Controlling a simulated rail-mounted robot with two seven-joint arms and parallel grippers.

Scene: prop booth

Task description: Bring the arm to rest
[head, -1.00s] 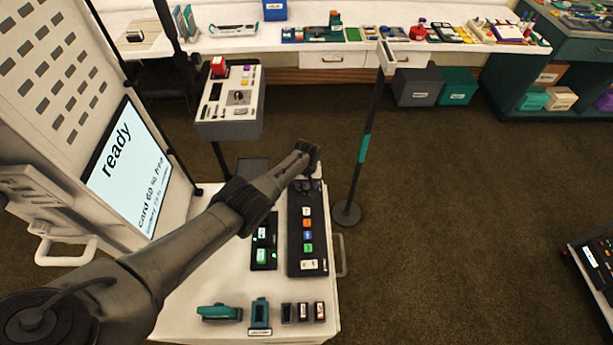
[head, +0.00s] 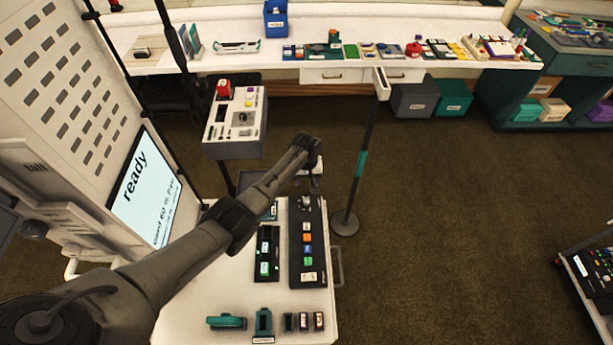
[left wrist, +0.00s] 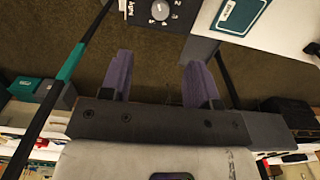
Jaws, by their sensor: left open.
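My left arm (head: 200,235) reaches in from the lower left of the head view, over a white cart top. Its far end is a dark wrist joint above the cart's back edge, and the gripper beyond it is mostly hidden there. In the left wrist view the left gripper (left wrist: 160,82) shows two purple fingers spread wide apart, with nothing between them. Dark floor lies behind the fingers. My right gripper is in neither view.
Below the arm, the white cart (head: 185,325) holds a black button strip (head: 308,270) and small teal items. A control box (head: 235,145) on a stand and a dark pole (head: 355,180) stand beyond. A screen reading "ready" (head: 145,190) is at left.

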